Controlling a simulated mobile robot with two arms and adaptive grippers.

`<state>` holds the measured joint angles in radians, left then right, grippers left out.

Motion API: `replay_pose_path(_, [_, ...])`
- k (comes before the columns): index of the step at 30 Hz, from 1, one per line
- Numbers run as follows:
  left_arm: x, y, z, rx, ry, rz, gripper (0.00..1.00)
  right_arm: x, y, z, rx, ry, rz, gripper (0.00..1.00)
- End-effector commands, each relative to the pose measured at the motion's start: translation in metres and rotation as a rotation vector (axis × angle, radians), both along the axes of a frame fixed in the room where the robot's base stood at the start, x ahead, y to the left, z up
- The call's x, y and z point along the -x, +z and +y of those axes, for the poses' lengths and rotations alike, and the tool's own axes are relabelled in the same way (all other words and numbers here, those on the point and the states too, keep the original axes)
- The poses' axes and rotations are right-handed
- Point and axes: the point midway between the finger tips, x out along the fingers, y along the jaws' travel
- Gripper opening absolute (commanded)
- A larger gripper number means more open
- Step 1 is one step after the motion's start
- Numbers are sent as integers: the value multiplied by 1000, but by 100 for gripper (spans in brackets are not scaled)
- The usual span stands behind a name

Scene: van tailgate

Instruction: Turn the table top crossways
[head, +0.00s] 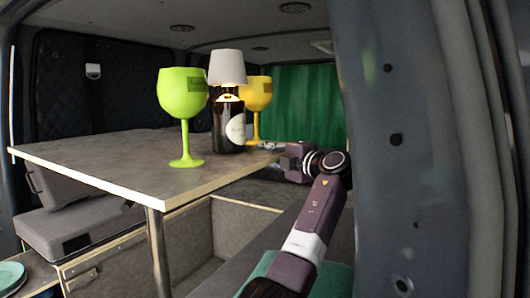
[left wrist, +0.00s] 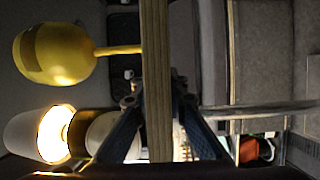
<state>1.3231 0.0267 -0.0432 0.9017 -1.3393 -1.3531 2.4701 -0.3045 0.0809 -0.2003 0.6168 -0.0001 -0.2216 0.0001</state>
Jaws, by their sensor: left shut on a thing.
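The table top (head: 110,166) is a grey slab with a pale wooden edge, level on a metal leg (head: 158,255). One corner points toward me. My left gripper (head: 272,146) is at its right-hand edge, shut on that edge. In the left wrist view the edge of the table top (left wrist: 157,60) runs between the two fingers of my left gripper (left wrist: 158,105). A green goblet (head: 184,95), a dark bottle with a lampshade (head: 228,75) and a yellow goblet (head: 257,93) stand upright on the top, close to the gripper. My right gripper is out of view.
A van door pillar (head: 395,150) stands close to the right of my left arm. A grey cushioned seat (head: 75,230) and an open box bench (head: 190,235) are below the top. Teal plates (head: 10,275) lie at lower left. A green curtain (head: 305,105) hangs behind.

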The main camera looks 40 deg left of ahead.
Motion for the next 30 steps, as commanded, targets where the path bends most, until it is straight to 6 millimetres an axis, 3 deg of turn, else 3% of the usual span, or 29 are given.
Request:
replay_pose_path(3, [0, 1, 1, -1, 0, 0, 0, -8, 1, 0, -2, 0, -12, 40])
replay_pose_path(4, [0, 1, 1, -1, 0, 0, 16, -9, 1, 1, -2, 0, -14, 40])
replay_pose_path(8, [0, 1, 0, -1, 0, 0, 30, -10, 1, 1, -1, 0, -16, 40])
replay_pose_path(18, [1, 0, -5, -1, -3, 0, 30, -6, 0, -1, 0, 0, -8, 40])
replay_pose_path(30, [19, 0, -61, -1, -2, 0, 30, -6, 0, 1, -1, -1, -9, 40])
